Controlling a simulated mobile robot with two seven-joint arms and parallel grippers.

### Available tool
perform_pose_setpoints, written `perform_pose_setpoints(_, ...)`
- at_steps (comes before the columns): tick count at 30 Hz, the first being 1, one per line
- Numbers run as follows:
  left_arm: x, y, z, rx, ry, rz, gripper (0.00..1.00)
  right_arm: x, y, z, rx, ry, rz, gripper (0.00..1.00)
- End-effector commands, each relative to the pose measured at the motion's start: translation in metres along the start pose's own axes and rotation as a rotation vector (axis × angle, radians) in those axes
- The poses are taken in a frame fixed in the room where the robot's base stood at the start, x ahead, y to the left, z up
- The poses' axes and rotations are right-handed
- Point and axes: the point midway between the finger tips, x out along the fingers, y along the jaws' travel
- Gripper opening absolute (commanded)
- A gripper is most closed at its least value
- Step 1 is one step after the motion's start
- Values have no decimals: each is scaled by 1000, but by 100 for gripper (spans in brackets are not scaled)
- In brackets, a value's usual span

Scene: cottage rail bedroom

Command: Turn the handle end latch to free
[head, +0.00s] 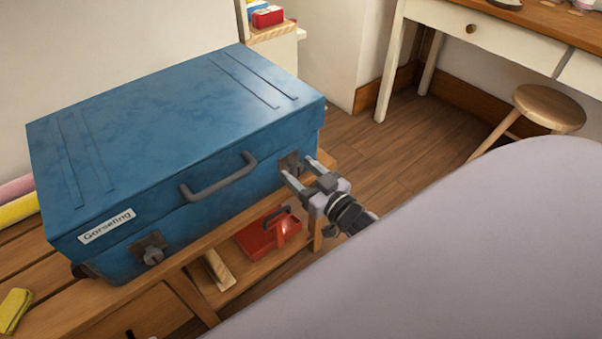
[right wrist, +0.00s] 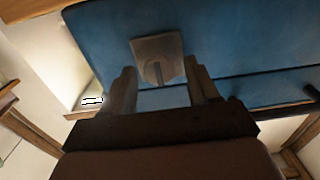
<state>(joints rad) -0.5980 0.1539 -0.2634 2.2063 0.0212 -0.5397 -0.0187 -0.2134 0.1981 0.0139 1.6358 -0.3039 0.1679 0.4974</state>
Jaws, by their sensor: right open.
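A blue suitcase (head: 190,120) lies shut on a wooden bench, with a grey handle (head: 218,178) and a "Gorseling" label (head: 106,226) on its front. One metal latch (head: 152,249) with a turn knob is near the left end of the front. A second latch (head: 290,162) is near the right end, partly hidden by my right gripper (head: 297,166). In the right wrist view that latch's grey plate (right wrist: 152,48) and knob lie between the open fingers of the right gripper (right wrist: 162,72). I cannot tell whether the fingers touch the knob. My left gripper is not in view.
The wooden bench (head: 60,305) has a lower shelf with a red box (head: 262,238). A yellow cloth (head: 14,309) lies at the bench's left. A white desk (head: 480,30) and round stool (head: 549,106) stand at the right. Bare floor (head: 400,130) lies between.

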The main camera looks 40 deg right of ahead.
Motion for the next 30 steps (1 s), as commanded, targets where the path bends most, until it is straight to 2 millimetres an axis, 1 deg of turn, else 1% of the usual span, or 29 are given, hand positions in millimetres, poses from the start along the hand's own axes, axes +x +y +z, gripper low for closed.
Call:
perform_pose_setpoints(9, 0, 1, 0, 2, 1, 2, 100, 3, 0, 0, 0, -1, 0, 60)
perform_pose_setpoints(10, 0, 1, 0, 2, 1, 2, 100, 2, 0, 0, 0, -1, 0, 53)
perform_pose_setpoints(11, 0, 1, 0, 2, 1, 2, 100, 2, 0, 0, 0, -1, 0, 43)
perform_pose_setpoints(12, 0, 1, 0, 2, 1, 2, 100, 2, 0, 0, 0, -1, 0, 30)
perform_pose_setpoints(14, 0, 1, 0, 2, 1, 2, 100, 2, 0, 0, 0, -1, 0, 11)
perform_pose_setpoints(15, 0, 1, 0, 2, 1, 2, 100, 2, 0, 0, 0, -1, 0, 5)
perform_pose_setpoints(23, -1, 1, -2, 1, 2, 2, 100, 2, 0, 0, -17, -1, 0, 5)
perform_pose_setpoints(30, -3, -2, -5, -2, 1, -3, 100, 2, 0, -1, -119, -2, 1, 5)
